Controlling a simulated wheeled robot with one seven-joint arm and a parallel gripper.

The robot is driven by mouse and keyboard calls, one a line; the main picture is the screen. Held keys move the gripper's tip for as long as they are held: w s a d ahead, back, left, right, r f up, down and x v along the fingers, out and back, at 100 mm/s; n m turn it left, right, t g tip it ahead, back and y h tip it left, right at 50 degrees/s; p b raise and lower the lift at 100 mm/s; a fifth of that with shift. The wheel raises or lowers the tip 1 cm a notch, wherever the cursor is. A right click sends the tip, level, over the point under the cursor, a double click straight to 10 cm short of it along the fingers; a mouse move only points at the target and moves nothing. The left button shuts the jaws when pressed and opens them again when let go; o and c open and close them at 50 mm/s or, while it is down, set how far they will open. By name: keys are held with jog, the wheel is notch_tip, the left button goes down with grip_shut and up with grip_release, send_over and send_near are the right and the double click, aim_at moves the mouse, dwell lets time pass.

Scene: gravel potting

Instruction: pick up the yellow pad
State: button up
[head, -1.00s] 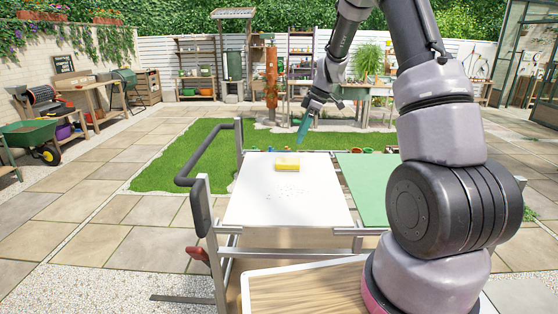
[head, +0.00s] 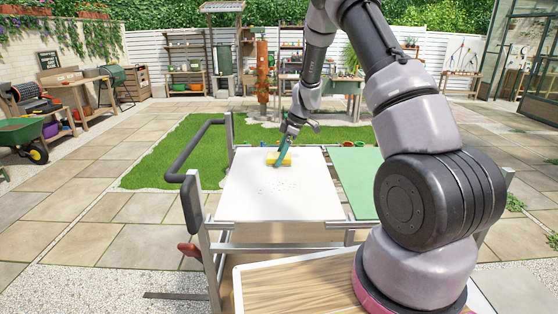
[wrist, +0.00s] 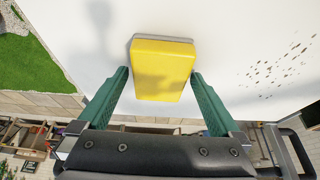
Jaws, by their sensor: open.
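The yellow pad (wrist: 162,68) lies on the white tabletop (wrist: 235,30) of the trolley. It has a thin grey layer along its far edge in the wrist view. My gripper (wrist: 160,78) is open, with one green finger on each side of the pad's near part. The right fingertip is very close to the pad's side and the left one shows a small gap; I cannot tell if either touches. In the head view the pad (head: 272,161) is at the far part of the white top, partly hidden by my gripper (head: 281,160).
Small dark gravel bits (wrist: 275,68) lie scattered on the white top, nearer the front in the head view. A green panel (head: 353,180) adjoins on the right. A dark handle rail (head: 195,155) stands at the left. A wooden-bottomed tray (head: 290,285) is in front.

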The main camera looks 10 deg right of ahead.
jog(key=c, duration=1.3)
jog(key=shift+o, duration=0.2)
notch_tip(320, 180, up, 10)
